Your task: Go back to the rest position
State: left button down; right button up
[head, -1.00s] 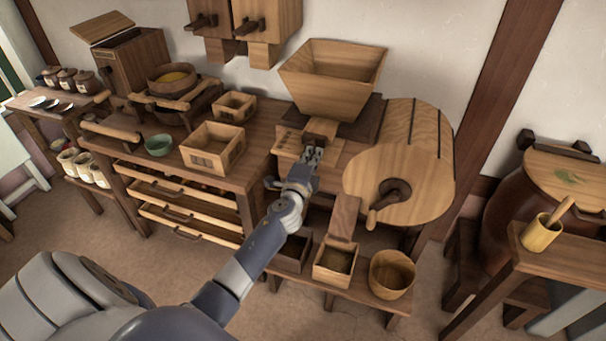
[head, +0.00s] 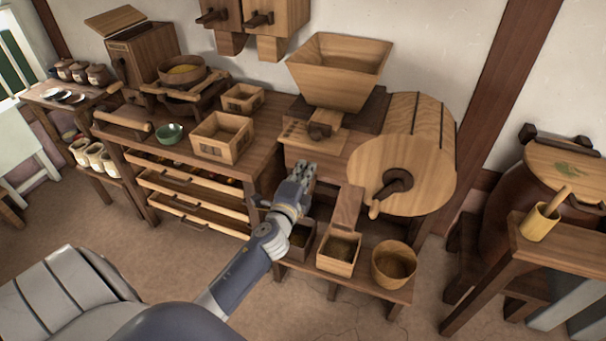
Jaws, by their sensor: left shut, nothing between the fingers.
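My left gripper (head: 305,168) is shut and empty. It hangs in front of the wooden winnowing machine, just below the small block (head: 320,130) under its hopper (head: 338,72), and looks apart from it. My left arm reaches in from the bottom left. The machine's round drum (head: 405,160) with a dark crank stands to the right of the gripper. My right gripper is not in view.
A drawer table (head: 262,165) with square boxes and a green bowl (head: 168,133) stands left of my arm. Below the gripper, a low bench holds a box (head: 338,253) and a round tub (head: 393,265). A table (head: 560,255) stands at the right. Floor is open at front.

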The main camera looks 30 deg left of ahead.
pick_arm(q)
jog(key=s+d+f+n+g+h, duration=0.1)
jog(key=s+d+f+n+g, duration=0.3)
jog(key=f, duration=0.7)
jog(key=s+f+g+h, duration=0.1)
jog(key=s+f, duration=0.5)
jog(key=f, duration=0.6)
jog(key=s+d+f+n+g+h, duration=0.1)
jog(key=s+d+f+g, duration=0.3)
jog(key=f, duration=0.7)
jog(key=s+d+f+n+g, duration=0.1)
jog(key=s+f, duration=0.5)
jog(key=s, duration=0.6)
jog(key=s+d+f+n+g+h, duration=0.1)
jog(key=s+d+f+n+g, duration=0.1)
jog(key=s+f, duration=0.5)
jog(key=s+d+f+n+g+h, duration=0.1)
jog(key=s+f+n+g, duration=0.3)
jog(key=s, duration=1.3)
notch_tip(320, 180, down, 3)
jog(key=shift+s+d+r, duration=0.1)
jog(key=shift+s+d, duration=0.2)
jog(key=shift+d, duration=0.1)
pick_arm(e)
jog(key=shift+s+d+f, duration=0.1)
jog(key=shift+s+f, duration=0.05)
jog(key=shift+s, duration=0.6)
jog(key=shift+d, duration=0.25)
